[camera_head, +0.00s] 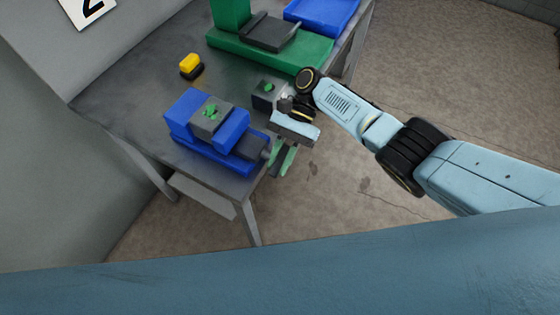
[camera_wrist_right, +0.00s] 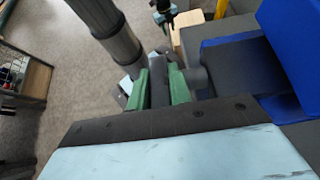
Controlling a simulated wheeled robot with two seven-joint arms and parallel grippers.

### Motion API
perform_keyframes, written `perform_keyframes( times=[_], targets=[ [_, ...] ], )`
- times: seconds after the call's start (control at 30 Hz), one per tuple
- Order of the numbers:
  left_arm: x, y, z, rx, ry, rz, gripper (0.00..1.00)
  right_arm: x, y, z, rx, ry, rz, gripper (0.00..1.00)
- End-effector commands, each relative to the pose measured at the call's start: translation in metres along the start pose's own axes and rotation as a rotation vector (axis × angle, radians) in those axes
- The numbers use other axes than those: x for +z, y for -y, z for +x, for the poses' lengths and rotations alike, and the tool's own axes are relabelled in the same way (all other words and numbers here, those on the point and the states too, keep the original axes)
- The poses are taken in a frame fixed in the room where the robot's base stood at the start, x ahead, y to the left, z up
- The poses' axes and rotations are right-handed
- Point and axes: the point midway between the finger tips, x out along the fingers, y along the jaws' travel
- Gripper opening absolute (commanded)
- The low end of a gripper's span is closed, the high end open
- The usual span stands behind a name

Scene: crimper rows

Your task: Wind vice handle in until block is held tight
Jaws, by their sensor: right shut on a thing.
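The blue vice (camera_head: 188,108) stands at the front edge of the metal table, with its screw end towards my right gripper. A grey block (camera_head: 204,125) with a green mark on top sits between its jaws. I cannot tell whether both jaws touch it. My right gripper (camera_head: 282,160) is beside the screw end, past the table edge. In the right wrist view its green fingers (camera_wrist_right: 159,88) are shut on the dark handle bar (camera_wrist_right: 158,96), next to the round grey hub (camera_wrist_right: 197,76). The blue vice body also shows there (camera_wrist_right: 292,42). My left gripper is not in view.
A second dark grey block (camera_head: 265,96) with a green mark stands on the table near my right wrist. A green machine base (camera_head: 225,43), a blue tray (camera_head: 322,14) and a yellow-and-black item (camera_head: 191,65) are further back. Bare floor lies right of the table.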

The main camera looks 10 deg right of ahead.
Motion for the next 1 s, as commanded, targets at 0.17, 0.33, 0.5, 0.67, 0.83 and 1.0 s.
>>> perform_keyframes(
  times=[0.17,0.33,0.5,0.67,0.83,1.0],
  targets=[
    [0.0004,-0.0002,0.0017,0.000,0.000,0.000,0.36,-0.0001,-0.0004,-0.0004,0.001,0.012,0.000,0.00],
    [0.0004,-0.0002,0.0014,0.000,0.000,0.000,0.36,0.0001,-0.0005,-0.0006,0.002,0.011,0.000,0.00],
    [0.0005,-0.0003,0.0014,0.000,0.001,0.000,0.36,0.0000,-0.0004,-0.0007,0.001,0.010,0.000,0.28],
    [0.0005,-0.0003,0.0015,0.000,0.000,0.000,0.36,-0.0001,-0.0003,-0.0005,0.001,0.010,0.000,0.42],
    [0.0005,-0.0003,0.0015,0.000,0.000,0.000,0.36,-0.0001,-0.0002,-0.0004,0.001,0.010,0.000,0.42],
    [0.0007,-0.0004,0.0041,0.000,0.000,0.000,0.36,-0.0009,0.0005,-0.0079,-0.001,0.008,0.000,0.42]
  ],
)
